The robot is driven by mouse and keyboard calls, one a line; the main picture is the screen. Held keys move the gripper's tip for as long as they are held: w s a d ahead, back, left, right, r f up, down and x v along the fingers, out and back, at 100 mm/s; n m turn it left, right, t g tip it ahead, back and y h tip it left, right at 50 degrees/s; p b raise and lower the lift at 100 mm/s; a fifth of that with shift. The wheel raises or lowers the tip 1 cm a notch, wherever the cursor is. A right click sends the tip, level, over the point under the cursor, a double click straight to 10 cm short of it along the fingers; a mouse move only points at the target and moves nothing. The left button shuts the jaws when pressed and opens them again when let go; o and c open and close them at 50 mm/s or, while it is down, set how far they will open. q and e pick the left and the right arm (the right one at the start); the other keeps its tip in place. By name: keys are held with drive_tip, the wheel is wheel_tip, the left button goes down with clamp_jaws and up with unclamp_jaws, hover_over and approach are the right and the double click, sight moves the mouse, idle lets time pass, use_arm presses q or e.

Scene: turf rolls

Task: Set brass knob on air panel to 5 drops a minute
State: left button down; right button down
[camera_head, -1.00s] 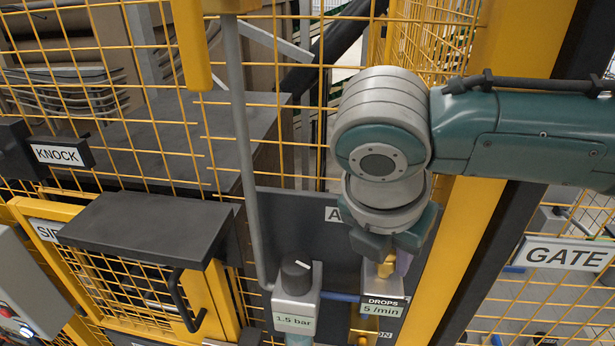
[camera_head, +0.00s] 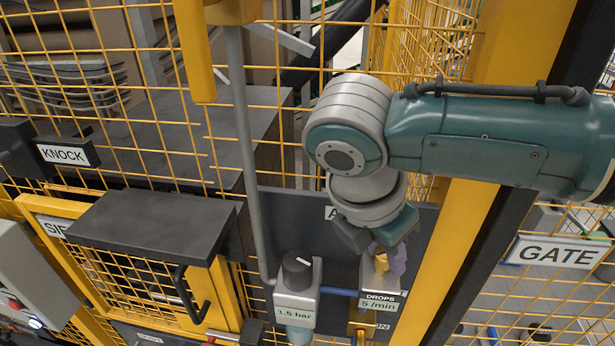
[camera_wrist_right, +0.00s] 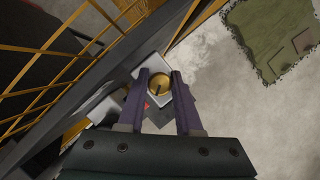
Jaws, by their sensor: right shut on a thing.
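The brass knob (camera_head: 380,262) sits on top of a small grey block on the dark air panel (camera_head: 345,240). The block's label (camera_head: 381,301) reads "DROPS 5 /min". My right gripper (camera_head: 389,261) reaches down to the knob, its purple fingers partly hiding it. In the right wrist view the round brass knob (camera_wrist_right: 158,86), with a dark slot or mark across it, shows between the fingertips of my right gripper (camera_wrist_right: 160,80), which is shut on it. My left gripper is not in view.
A grey regulator with a dark knob (camera_head: 297,268) and a label reading "1.5 bar" stands left of the drops block, joined by a blue tube (camera_head: 340,292). A yellow post (camera_head: 470,200) and the GATE sign (camera_head: 555,252) are on the right. A grey pipe (camera_head: 241,150) rises at left.

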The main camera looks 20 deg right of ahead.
drive_tip(key=c, duration=0.6)
unclamp_jaws()
